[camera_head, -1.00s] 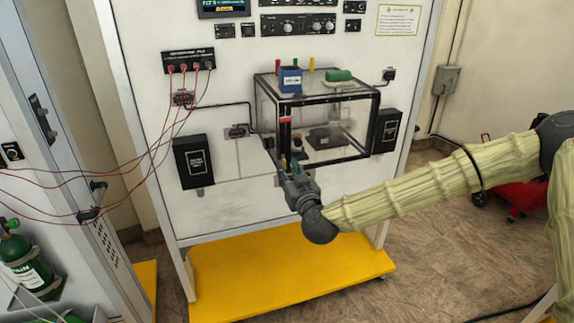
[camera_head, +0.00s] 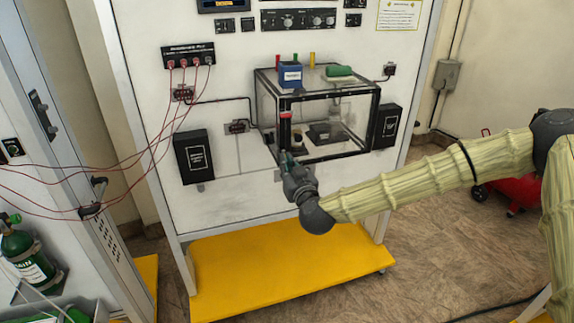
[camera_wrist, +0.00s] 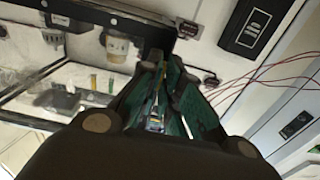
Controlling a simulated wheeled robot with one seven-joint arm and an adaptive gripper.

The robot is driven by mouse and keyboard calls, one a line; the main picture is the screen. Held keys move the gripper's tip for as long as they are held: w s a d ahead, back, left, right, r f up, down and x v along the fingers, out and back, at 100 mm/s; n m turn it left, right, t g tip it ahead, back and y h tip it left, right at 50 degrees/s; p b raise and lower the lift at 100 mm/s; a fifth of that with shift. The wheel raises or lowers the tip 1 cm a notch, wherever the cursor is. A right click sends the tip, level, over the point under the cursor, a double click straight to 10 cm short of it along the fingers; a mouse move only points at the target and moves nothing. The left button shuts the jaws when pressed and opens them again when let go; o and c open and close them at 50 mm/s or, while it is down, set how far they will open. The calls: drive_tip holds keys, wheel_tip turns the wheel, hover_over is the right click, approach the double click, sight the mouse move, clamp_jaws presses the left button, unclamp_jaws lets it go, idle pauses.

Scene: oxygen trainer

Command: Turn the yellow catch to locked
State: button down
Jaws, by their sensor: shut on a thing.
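The clear box with a black frame (camera_head: 335,92) is mounted on the white panel. My gripper (camera_head: 287,160) is at its lower front left corner, below a red-topped part (camera_head: 285,115) on the left front edge. In the wrist view the green-padded fingers of my gripper (camera_wrist: 165,65) are close together at the box's dark frame (camera_wrist: 130,22). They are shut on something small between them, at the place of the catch. The yellow catch itself is mostly hidden by the fingers, and I cannot make out which way it points.
A blue box (camera_head: 290,76) and a green item (camera_head: 339,71) lie on the clear box's top. Black boxes flank it at left (camera_head: 193,157) and right (camera_head: 386,127). Red cables (camera_head: 150,150) hang to the left. A yellow base (camera_head: 290,270) lies below.

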drive_tip(key=shift+m+b, duration=0.3)
drive_tip(key=shift+b, duration=0.1)
drive_tip(key=shift+d+f+m+b, duration=0.1)
drive_tip(key=shift+d+m+b, duration=0.05)
drive_tip(key=shift+m+b, duration=8.5)
drive_tip(key=c, duration=1.6)
unclamp_jaws()
